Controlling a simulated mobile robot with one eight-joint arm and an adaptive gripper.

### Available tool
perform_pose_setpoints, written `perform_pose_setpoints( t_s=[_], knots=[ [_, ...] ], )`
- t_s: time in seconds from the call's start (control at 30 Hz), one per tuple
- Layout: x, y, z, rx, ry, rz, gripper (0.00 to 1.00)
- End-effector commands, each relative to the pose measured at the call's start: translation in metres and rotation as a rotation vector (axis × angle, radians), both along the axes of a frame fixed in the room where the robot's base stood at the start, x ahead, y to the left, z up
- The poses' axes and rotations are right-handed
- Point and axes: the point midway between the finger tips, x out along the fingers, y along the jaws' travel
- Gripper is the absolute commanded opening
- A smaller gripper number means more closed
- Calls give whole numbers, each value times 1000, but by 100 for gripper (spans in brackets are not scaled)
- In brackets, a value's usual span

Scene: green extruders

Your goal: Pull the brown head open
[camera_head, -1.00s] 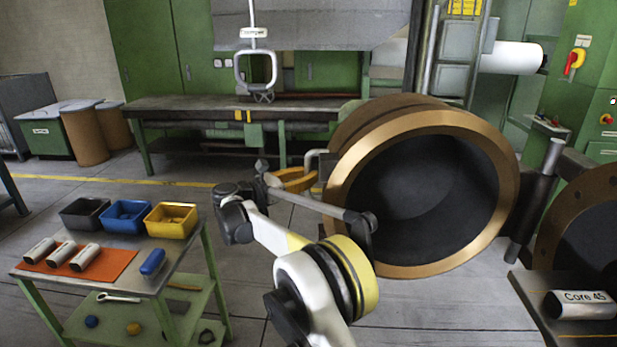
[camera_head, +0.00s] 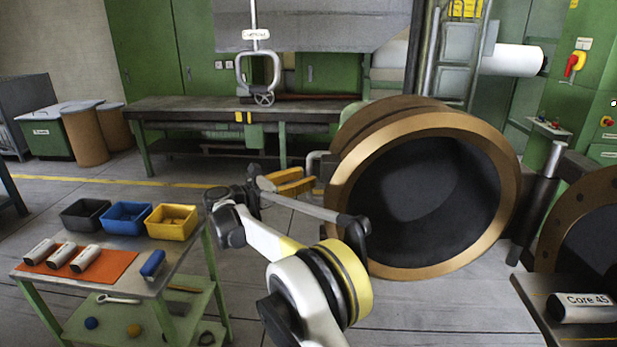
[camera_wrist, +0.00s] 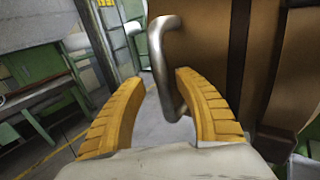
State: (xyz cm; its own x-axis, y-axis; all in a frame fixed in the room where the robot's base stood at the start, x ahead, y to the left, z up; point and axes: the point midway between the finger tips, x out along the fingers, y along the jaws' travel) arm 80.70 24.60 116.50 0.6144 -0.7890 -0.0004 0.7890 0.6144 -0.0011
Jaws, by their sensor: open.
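The brown head (camera_head: 352,165) is a large round piece with a bronze rim and dark hollow face, right of centre in the head view. Its side fills the upper right of the wrist view (camera_wrist: 205,35). A bent grey metal handle (camera_wrist: 158,55) sticks out from it; it also shows at the head's left edge in the head view (camera_head: 311,160). My gripper (camera_wrist: 158,85) has yellow ribbed fingers, spread open. The handle's lower bend lies between the fingertips in the wrist view, nearer the right finger; contact cannot be told. My gripper (camera_head: 308,180) is just left of the head.
A green trolley with bins (camera_head: 172,221) and an orange mat (camera_head: 78,262) stands at the left. A long workbench (camera_head: 205,103) is behind. A second brown flange (camera_head: 560,215) and a table with a white roll (camera_head: 585,307) are at the right. Floor is clear between.

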Motion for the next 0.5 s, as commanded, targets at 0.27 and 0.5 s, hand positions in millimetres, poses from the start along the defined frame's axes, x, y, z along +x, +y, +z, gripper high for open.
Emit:
perform_pose_setpoints(
  t_s=[0.27,0.5],
  knots=[
    [-38,51,0,0,0,5,39],
    [-59,77,0,0,0,4,39]
  ],
)
